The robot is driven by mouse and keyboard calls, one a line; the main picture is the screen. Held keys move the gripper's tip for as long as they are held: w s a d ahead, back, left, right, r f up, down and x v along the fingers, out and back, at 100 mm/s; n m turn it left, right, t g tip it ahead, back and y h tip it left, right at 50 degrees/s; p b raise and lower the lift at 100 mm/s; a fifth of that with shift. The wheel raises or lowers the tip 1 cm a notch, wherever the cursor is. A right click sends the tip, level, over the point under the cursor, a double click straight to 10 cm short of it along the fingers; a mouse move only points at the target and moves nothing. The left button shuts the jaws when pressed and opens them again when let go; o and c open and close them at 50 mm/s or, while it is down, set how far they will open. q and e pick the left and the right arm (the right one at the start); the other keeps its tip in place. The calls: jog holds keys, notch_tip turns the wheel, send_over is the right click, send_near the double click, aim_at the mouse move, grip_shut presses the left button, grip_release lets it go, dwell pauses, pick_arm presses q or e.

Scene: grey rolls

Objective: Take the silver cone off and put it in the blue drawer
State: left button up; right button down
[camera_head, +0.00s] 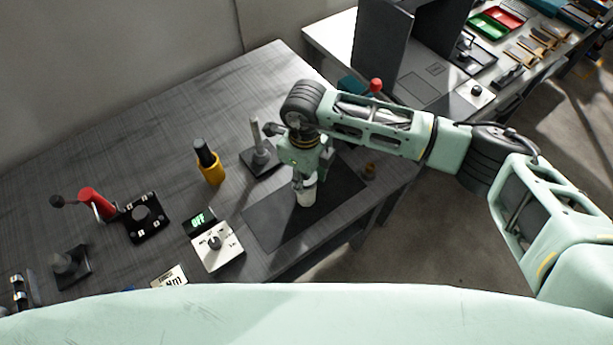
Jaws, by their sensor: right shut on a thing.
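My right gripper (305,178) is shut on a pale, whitish piece (306,195) above a dark mat (270,222) on the grey table. The piece looks roughly cylindrical or slightly tapered; the fingers hide its upper part, so I cannot tell for certain that it is the silver cone. I cannot tell whether it touches the mat. A grey metal post on a dark square base (262,158) stands just left of the gripper. No blue drawer can be made out clearly. My left gripper is not in view.
A yellow bottle with black top (211,167), a dial box (216,250), a black knob plate (145,217) and a red-handled lever (98,204) stand on the left. The back left of the table is clear.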

jog(key=s+d+r+b, duration=0.6)
jog(key=s+d+r, duration=0.2)
jog(key=r, duration=0.3)
jog(key=shift+d, duration=0.3)
dwell(0.3)
notch_tip(320, 180, down, 8)
jog(key=b, duration=0.8)
jog(key=shift+r+b, duration=0.15)
jog(key=shift+b, duration=0.25)
dwell(0.3)
